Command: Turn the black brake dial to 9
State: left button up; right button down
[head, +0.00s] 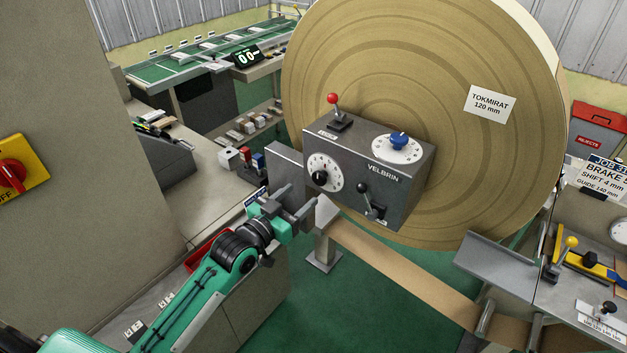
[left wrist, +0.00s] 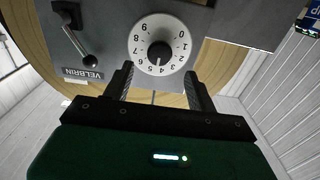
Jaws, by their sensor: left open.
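The black brake dial (head: 321,178) is a black knob on a round white numbered face, on the front of a grey box (head: 405,185) marked VELBRIN. In the left wrist view the dial (left wrist: 160,51) shows numbers 0 to 9 around its face. A pale mark on the knob seems to point down, near 4 and 5; its exact reading is unclear. My left gripper (head: 303,198) is open and empty, just short of the dial. In the left wrist view its two fingers (left wrist: 160,80) stand apart below the dial, not around the knob. My right gripper is not in view.
A blue dial (head: 397,141) and a red-knobbed lever (head: 333,112) sit on top of the box. A black lever (head: 369,200) is right of the brake dial. A large paper roll (head: 440,60) stands behind. A job card (head: 603,177) at right reads BRAKE, its number cut off.

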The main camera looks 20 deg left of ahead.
aim_at(317, 180)
pick_arm(q)
jog(key=p+x, duration=0.1)
jog(key=x, duration=0.5)
jog(key=shift+w, duration=0.25)
jog(key=shift+d, duration=0.1)
jog(key=c, duration=1)
jog(key=shift+o, duration=0.2)
